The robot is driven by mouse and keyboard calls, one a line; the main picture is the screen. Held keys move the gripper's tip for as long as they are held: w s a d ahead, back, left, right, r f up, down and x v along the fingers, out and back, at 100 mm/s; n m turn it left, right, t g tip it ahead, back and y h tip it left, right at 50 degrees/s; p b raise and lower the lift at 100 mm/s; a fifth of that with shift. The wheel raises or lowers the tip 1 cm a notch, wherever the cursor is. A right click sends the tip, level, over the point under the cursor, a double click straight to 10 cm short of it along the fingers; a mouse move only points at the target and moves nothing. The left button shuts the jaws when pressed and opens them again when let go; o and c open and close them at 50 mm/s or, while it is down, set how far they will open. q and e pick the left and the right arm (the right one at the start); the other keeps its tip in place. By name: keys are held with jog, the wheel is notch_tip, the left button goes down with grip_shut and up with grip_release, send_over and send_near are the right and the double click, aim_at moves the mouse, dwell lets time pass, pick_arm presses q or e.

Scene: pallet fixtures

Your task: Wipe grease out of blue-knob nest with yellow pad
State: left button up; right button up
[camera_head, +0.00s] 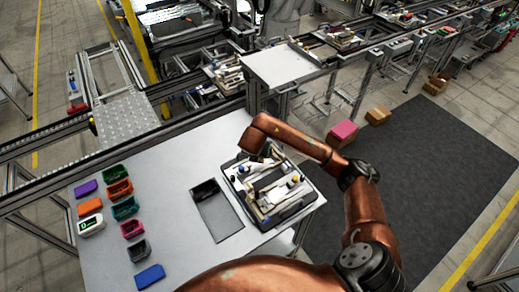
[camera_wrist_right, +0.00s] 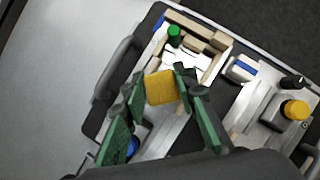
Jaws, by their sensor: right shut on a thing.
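The yellow pad (camera_wrist_right: 161,88) sits between the fingertips of my right gripper (camera_wrist_right: 160,80), which is shut on it over the pallet fixture. The blue knob (camera_wrist_right: 132,147) shows low in the right wrist view, partly hidden by the left finger. The nest beside it is largely covered by the gripper, and I cannot make out grease. The pallet (camera_head: 303,207) lies on the table, with my right wrist over its far side. Whether the pad touches a surface cannot be told. My left gripper is not in view.
In the wrist view, a green knob (camera_wrist_right: 174,35), a yellow knob (camera_wrist_right: 295,109) and a blue-and-white block (camera_wrist_right: 241,68) stand on the pallet. A dark tray (camera_head: 218,215) lies left of it. Several coloured bins, including a pink bin (camera_head: 132,229), stand at the table's left.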

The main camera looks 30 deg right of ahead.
aim_at(265, 162)
notch_tip(265, 162, down, 4)
jog(key=shift+r+b, duration=0.2)
jog(key=shift+b, duration=0.5)
jog(key=shift+d, duration=0.2)
jog(key=shift+c, duration=0.4)
jog(key=d, duration=0.3)
jog(key=shift+w+d+f, duration=0.1)
jog(key=shift+f, duration=0.05)
jog(key=shift+d, duration=0.3)
jog(key=shift+a, duration=2.05)
jog(key=shift+a+r+p, duration=0.15)
jog(key=shift+r+p, duration=0.15)
jog(key=shift+p, duration=0.05)
jog(key=shift+r, duration=0.75)
jog(key=shift+r+p, duration=1.55)
jog(key=shift+r, duration=1.4)
